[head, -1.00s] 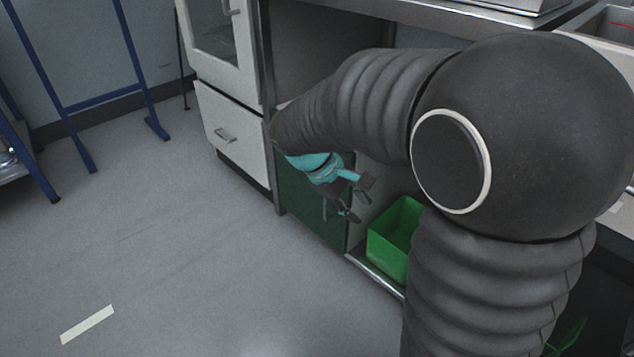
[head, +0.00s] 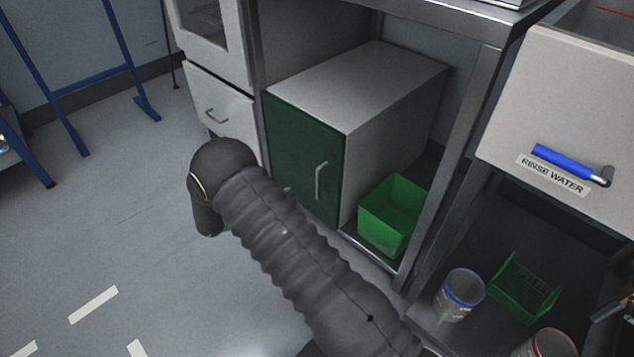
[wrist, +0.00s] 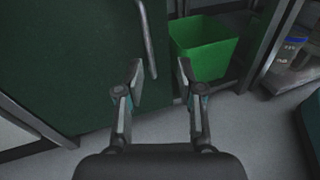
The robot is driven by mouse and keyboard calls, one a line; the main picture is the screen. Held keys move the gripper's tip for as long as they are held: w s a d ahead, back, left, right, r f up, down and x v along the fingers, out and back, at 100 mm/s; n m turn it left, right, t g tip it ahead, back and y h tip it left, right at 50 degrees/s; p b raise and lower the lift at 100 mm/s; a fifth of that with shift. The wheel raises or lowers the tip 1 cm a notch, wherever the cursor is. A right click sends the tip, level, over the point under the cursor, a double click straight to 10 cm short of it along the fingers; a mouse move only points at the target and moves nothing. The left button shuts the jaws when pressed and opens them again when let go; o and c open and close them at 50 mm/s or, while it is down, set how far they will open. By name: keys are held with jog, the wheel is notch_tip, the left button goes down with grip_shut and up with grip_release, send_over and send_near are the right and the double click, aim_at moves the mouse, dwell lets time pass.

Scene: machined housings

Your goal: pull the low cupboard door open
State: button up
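The low cupboard (head: 362,82) is a white box with a dark green door (head: 288,140), standing under the bench. The door looks closed. Its silver bar handle (head: 320,181) is upright near the door's right edge. In the wrist view the green door (wrist: 70,65) fills the left, and the handle (wrist: 147,38) is at top centre, beyond and above the fingertips. My gripper (wrist: 158,72) is open there, its two fingers apart with nothing between them. In the head view my arm hides nearly all of the gripper.
A green bin (head: 394,214) stands right of the cupboard, close to the handle side. A metal bench leg (head: 460,165) is further right. A white drawer unit (head: 217,105) is on the left. A tin (head: 460,294) and a green wire rack (head: 524,287) sit at lower right. Floor in front is clear.

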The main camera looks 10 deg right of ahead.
aim_at(317, 196)
jog(key=w+d+f, duration=0.1)
jog(key=w+d, duration=0.1)
jog(key=d, duration=0.1)
jog(key=w+d+f+n+t, duration=0.1)
jog(key=d, duration=0.3)
jog(key=w+d+f+n+t+p, duration=0.1)
jog(key=w+d, duration=0.1)
jog(key=d, duration=0.1)
jog(key=shift+w+d+f, duration=0.1)
jog(key=shift+w+d, duration=0.2)
jog(key=shift+d, duration=0.1)
grip_shut()
